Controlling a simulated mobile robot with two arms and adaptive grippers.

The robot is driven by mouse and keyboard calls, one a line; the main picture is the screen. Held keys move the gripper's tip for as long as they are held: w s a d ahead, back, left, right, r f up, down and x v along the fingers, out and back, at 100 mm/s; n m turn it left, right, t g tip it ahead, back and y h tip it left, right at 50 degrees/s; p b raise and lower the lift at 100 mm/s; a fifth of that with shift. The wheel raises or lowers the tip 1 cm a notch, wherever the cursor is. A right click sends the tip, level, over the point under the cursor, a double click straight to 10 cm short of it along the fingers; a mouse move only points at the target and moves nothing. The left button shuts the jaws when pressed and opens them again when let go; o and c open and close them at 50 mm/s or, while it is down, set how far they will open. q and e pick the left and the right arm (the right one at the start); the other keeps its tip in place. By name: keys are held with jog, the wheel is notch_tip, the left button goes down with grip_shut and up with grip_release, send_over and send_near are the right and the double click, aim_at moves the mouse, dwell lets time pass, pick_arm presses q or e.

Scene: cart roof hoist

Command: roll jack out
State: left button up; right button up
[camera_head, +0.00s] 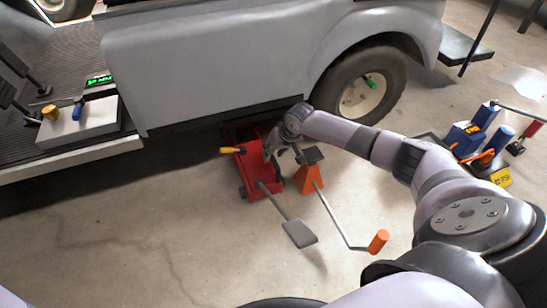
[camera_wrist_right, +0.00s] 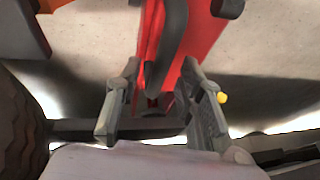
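The red jack (camera_head: 245,178) sits on the floor beside the grey cart, its far end in the shadow under the cart's edge. A lever with a grey pedal (camera_head: 300,233) extends from its near side, and a yellow-tipped handle (camera_head: 229,150) sticks out left. My right gripper (camera_head: 274,150) is low at the jack's right side. In the right wrist view, its two fingers (camera_wrist_right: 160,72) are apart, with a dark curved handle (camera_wrist_right: 168,45) of the red jack (camera_wrist_right: 205,35) between them. I see a gap on both sides; contact is not clear. My left gripper is out of view.
The cart's wheel (camera_head: 362,90) is behind my right arm. The floor at front left is clear.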

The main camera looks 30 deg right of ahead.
jog(key=shift+w+f, duration=0.15)
jog(key=shift+f, duration=0.15)
grip_shut()
dwell(0.4)
dwell(0.4)
